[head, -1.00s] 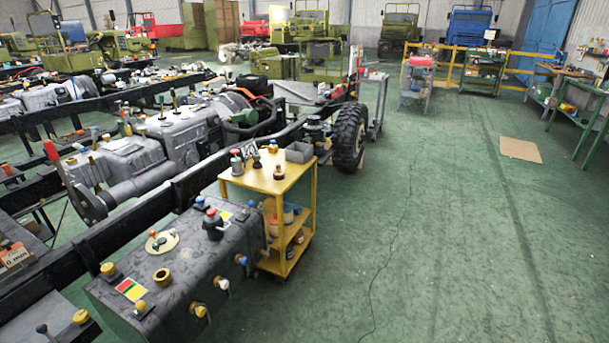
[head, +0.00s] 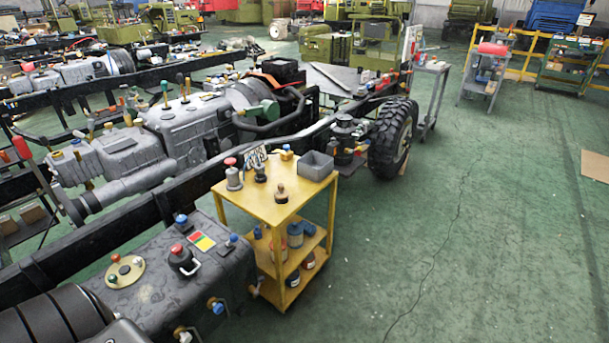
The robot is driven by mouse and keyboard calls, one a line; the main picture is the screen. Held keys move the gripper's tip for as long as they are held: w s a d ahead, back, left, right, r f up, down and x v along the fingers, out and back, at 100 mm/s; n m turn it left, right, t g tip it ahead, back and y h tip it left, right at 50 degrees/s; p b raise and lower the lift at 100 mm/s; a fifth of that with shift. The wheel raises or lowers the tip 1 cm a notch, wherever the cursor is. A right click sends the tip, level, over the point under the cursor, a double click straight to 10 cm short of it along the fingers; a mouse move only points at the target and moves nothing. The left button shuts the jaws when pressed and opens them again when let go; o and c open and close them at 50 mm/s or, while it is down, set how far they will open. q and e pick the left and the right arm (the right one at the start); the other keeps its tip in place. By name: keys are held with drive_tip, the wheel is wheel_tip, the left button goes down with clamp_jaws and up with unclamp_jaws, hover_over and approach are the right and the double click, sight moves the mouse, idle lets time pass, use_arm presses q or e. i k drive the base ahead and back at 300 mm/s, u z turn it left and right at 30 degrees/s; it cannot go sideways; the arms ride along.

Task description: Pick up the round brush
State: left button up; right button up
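I cannot clearly pick out the round brush at this size. The yellow cart (head: 248,205) stands right of centre-left, and its top holds several small items. One is a small brown-topped piece with a dark round base (head: 281,195) near the front of the top; it may be the brush, but I cannot tell. Behind it are a dark round-based piece (head: 260,174), a red-topped grey bottle (head: 233,176) and a yellow-topped piece (head: 287,154). Neither gripper is in view.
A grey open box (head: 316,165) sits at the cart top's back right. The lower shelves hold jars and cans. A grey tank (head: 150,300) with knobs adjoins the cart's left. A chassis frame with a tyre (head: 392,138) stands behind. Green floor (head: 470,240) is free to the right.

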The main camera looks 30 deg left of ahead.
sight(280, 194)
drive_tip(key=i, duration=3.4)
drive_tip(key=u, duration=4.7)
